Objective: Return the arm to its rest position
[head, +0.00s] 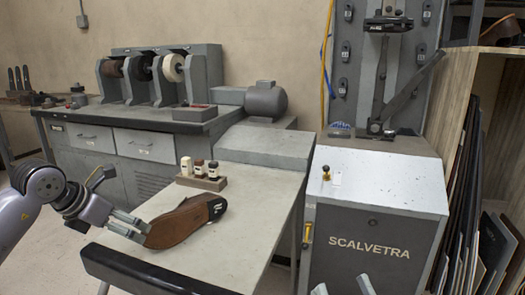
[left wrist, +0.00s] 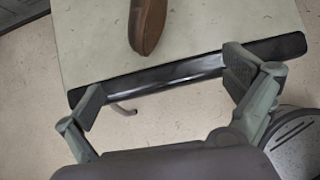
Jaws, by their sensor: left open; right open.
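A brown shoe (head: 184,224) with a black heel lies on the pale worktable (head: 255,207) in the head view. One end of the shoe (left wrist: 147,24) shows at the top of the left wrist view. My left gripper (head: 138,229) is at the table's left side, near the shoe's brown end. In the left wrist view my left gripper (left wrist: 163,82) has its fingers wide apart with nothing between them, and the shoe lies beyond the fingertips. My right gripper (head: 343,288) shows only as two separated fingertips at the bottom edge; the rest is out of view.
A black padded bar (head: 150,272) runs along the table's front edge. A small rack of bottles (head: 202,179) stands behind the shoe. The grey SCALVETRA machine (head: 372,245) stands to the right, with sheets (head: 470,235) stacked beyond it. A bench with polishing wheels (head: 172,68) is behind.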

